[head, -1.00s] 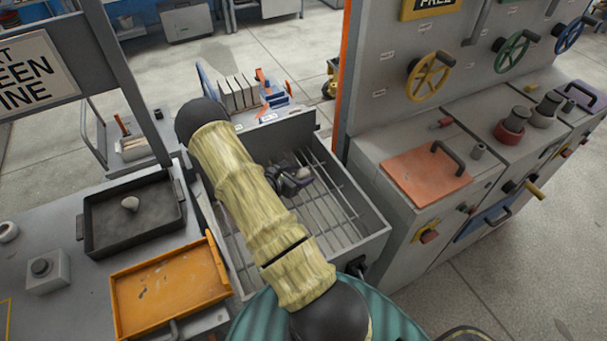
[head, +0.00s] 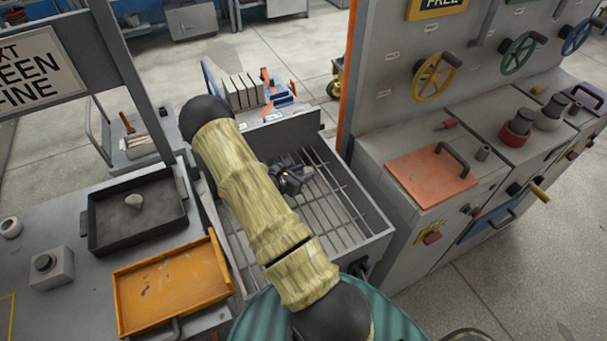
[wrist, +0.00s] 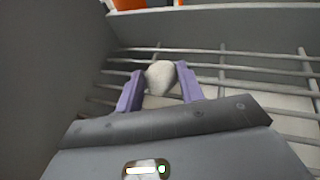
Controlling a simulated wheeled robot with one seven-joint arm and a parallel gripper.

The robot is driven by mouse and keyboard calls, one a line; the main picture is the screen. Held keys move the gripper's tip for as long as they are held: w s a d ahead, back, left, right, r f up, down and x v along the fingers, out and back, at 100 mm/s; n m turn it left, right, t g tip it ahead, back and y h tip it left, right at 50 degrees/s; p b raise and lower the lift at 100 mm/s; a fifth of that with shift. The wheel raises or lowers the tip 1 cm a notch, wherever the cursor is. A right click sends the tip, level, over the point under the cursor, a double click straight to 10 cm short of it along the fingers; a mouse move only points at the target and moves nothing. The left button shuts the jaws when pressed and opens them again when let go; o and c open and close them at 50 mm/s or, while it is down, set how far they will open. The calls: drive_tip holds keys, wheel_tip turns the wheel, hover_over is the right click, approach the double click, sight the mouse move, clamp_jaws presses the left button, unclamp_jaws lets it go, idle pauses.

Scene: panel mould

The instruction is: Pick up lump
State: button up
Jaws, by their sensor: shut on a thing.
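A pale grey, rounded lump (wrist: 160,77) sits between the two purple fingers of my gripper (wrist: 161,88) in the wrist view. The fingers are shut on its sides. Bars of the grate show behind and around it; I cannot tell whether it touches them. In the head view my gripper (head: 290,181) is over the barred grate of a grey bin (head: 345,215), and the lump cannot be made out there. Another pale lump (head: 134,201) lies in a dark tray at the left.
The dark tray (head: 100,243) and an orange tray (head: 172,285) stand on the bench left of the bin. The bin's grey walls surround my gripper. A grey cabinet with a red-orange lid (head: 428,176) stands close on the right. Several upright plates (head: 242,92) stand behind the bin.

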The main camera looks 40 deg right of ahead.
sight(303, 174)
wheel_tip(303, 174, up, 10)
drive_tip(key=shift+f+b, duration=0.2)
drive_tip(key=shift+b, duration=0.6)
